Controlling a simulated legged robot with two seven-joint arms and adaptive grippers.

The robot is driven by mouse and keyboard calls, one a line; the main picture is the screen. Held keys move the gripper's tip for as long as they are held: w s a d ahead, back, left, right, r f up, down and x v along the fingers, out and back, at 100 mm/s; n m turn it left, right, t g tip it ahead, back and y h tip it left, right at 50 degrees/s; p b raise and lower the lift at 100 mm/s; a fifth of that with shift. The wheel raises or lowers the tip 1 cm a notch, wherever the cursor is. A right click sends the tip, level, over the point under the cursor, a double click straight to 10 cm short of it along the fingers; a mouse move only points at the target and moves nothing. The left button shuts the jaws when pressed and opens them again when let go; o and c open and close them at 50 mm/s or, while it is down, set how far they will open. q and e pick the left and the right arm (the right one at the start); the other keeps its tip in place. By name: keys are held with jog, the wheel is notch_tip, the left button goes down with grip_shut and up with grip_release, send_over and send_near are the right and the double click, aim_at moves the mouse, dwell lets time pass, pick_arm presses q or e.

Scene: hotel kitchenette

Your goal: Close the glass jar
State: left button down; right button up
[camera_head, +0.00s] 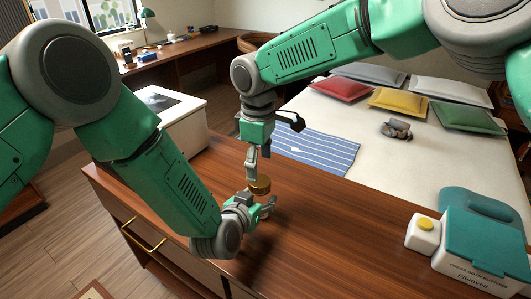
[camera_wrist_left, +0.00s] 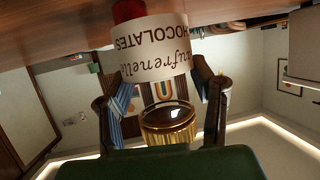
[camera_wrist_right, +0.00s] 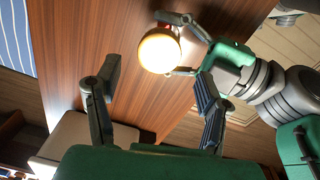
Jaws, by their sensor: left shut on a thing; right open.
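The jar (camera_wrist_left: 146,48) shows in the left wrist view, upside down, with a white label reading "chocolates" and a red part at one end. My left gripper (camera_head: 267,207) is shut on it above the wooden counter; its fingers also show in the left wrist view (camera_wrist_left: 157,85). A round gold lid-like piece (camera_head: 260,185) is at the jar's top; it also shows in the left wrist view (camera_wrist_left: 168,124) and as a bright disc in the right wrist view (camera_wrist_right: 160,50). I cannot tell whether it is fully seated. My right gripper (camera_head: 257,162) is open and empty, just above it.
The wooden counter (camera_head: 330,225) is mostly clear around the grippers. A teal-and-white box (camera_head: 480,245) and a small white block with a yellow top (camera_head: 424,232) stand at its right. A white appliance (camera_head: 175,115) stands behind my left arm. A bed (camera_head: 350,120) lies beyond.

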aim_at(261, 180)
jog(key=n, duration=0.3)
jog(key=a+n, duration=0.1)
jog(key=shift+r+n, duration=0.25)
jog(key=shift+n, duration=0.05)
jog(key=shift+r+n, duration=0.15)
jog(key=shift+n, duration=1.05)
jog(key=shift+w+d+r+n, duration=0.1)
jog(key=shift+n, duration=0.9)
jog(key=shift+d+r+n, duration=0.15)
jog(key=shift+d+n, duration=0.05)
jog(key=shift+n, duration=0.8)
jog(key=n, duration=0.1)
jog(key=d+n, duration=0.1)
jog(key=n, duration=0.2)
jog(key=shift+w+d+r, duration=0.15)
jog(key=shift+d+r, duration=0.15)
jog(key=shift+d, duration=0.05)
jog(key=shift+a+n, duration=0.3)
jog(key=shift+a, duration=0.25)
jog(key=f, duration=0.7)
jog(key=shift+d+f, duration=0.15)
jog(key=shift+d, duration=0.1)
jog(key=shift+a+f, duration=0.3)
jog(key=shift+f, duration=0.05)
